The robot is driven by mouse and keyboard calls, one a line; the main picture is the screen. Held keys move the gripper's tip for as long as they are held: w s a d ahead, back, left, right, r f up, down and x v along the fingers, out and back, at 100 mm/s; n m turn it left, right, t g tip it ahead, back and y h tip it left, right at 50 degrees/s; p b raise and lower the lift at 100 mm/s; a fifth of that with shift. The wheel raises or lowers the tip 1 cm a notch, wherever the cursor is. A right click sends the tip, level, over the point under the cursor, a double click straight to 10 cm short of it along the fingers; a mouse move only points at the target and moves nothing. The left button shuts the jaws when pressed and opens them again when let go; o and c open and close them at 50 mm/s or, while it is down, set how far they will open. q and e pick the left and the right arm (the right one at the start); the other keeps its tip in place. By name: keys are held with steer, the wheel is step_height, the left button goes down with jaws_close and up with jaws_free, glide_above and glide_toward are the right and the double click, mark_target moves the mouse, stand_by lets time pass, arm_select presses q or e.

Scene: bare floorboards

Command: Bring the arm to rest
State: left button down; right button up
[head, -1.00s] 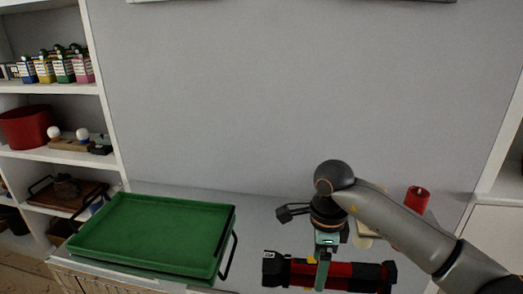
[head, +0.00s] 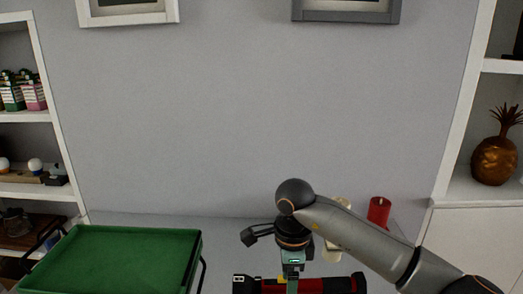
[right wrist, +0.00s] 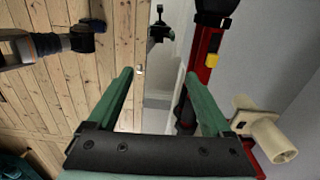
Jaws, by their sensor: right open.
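My right arm comes in from the right in the head view, bent at a dark round joint. Its gripper (head: 291,287) points down over a red and black flashlight (head: 325,285) lying on the counter. The fingertips are cut off there by the bottom edge. In the right wrist view the green fingers of the right gripper (right wrist: 158,75) are spread apart with nothing held between them. The flashlight (right wrist: 203,70) passes beside and behind the right-hand finger; I cannot tell whether they touch. My left gripper is not seen.
A green tray (head: 115,231) stands left on the counter. Shelves (head: 38,123) rise at the left; a pineapple ornament (head: 495,158) sits on the right shelf. The wall behind is clear below two frames.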

steer(key=s+a+f+m+g+y, duration=0.1)
steer(key=s+a+f+g+y, duration=0.3)
steer(key=s+a+y, duration=0.65)
steer(key=s+a+r+m+t+y, duration=0.1)
steer(key=a+r+m+t+y, duration=0.1)
steer(key=a+r+m+y, duration=0.65)
steer(key=w+d+f+m+t, duration=0.25)
steer(key=d+m+t, duration=0.25)
steer(key=m+t, duration=0.3)
steer(key=w+d+f+m+t, duration=0.1)
steer(key=w+d+m+t, duration=0.35)
steer(key=m, duration=0.65)
steer(key=s+d+f+m+t+h, duration=0.2)
steer(key=d+f+m+t+h, duration=0.4)
steer(key=d+f+m+h, duration=0.75)
steer(key=s+d+f+m+g+h, duration=0.2)
steer(key=s+d+f+m+g, duration=0.25)
steer(key=s+f, duration=0.3)
steer(key=s+d+f+m+g+h, duration=0.1)
steer(key=s+d+f+m+g, duration=0.25)
steer(key=s+f+m, duration=0.35)
steer(key=shift+n+t, duration=0.45)
steer(key=shift+n, duration=0.1)
steer(key=r+p, duration=0.4)
steer(key=p, duration=0.1)
steer(key=shift+s+d+r, duration=0.25)
steer(key=shift+d+r, duration=0.1)
